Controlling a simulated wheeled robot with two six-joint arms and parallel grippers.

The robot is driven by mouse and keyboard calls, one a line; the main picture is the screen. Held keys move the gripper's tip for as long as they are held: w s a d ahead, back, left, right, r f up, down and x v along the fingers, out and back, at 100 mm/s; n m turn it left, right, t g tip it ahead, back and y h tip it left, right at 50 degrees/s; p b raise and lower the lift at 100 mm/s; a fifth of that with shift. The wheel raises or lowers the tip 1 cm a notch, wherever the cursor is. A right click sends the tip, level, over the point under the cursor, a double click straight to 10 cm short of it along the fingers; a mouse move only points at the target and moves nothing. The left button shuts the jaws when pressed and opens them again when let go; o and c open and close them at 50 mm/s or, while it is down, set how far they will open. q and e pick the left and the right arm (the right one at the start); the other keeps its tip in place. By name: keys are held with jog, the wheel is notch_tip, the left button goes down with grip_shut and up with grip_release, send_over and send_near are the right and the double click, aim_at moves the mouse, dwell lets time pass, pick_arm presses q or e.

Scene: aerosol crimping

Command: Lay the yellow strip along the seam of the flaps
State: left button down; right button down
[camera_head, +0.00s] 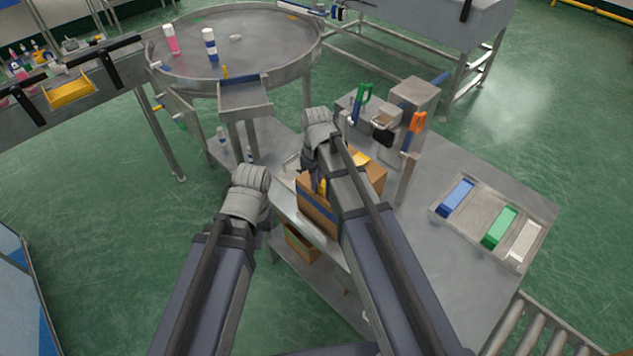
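A brown cardboard box (313,209) with a blue band on its side stands on the grey bench, largely hidden behind my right arm. A yellow piece (359,158) shows at its top on the right of that arm, and a bit of yellow shows on the left. I cannot tell whether these are the yellow strip, and the flap seam is hidden. My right gripper (318,122) is just beyond the box in the picture. My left gripper (252,180) is left of the box, apart from it. The fingers of both are hidden by the wrists.
A tray (436,209) with blue, green and white blocks lies on the bench's right. Green-handled (363,93) and orange-handled (416,123) tools stand by a metal box (416,92). A round table (270,45) carries bottles. Another box (300,243) sits on the lower shelf.

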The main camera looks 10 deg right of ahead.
jog(key=c, duration=1)
grip_release()
jog(key=shift+o, duration=0.2)
notch_tip(320, 180, up, 8)
jog(key=p, duration=0.8)
jog(key=shift+f, duration=0.1)
jog(key=s+a+f+m+b, duration=0.1)
jog(key=s+a+f+b, duration=0.2)
jog(key=s, duration=0.5)
jog(key=s+a+f+m+h+b, duration=0.1)
jog(key=s+a+f+m+b, duration=0.1)
jog(key=s, duration=0.5)
jog(key=shift+s+a+f+b, duration=0.45)
jog(key=shift+f+b, duration=0.15)
jog(key=shift+b, duration=0.2)
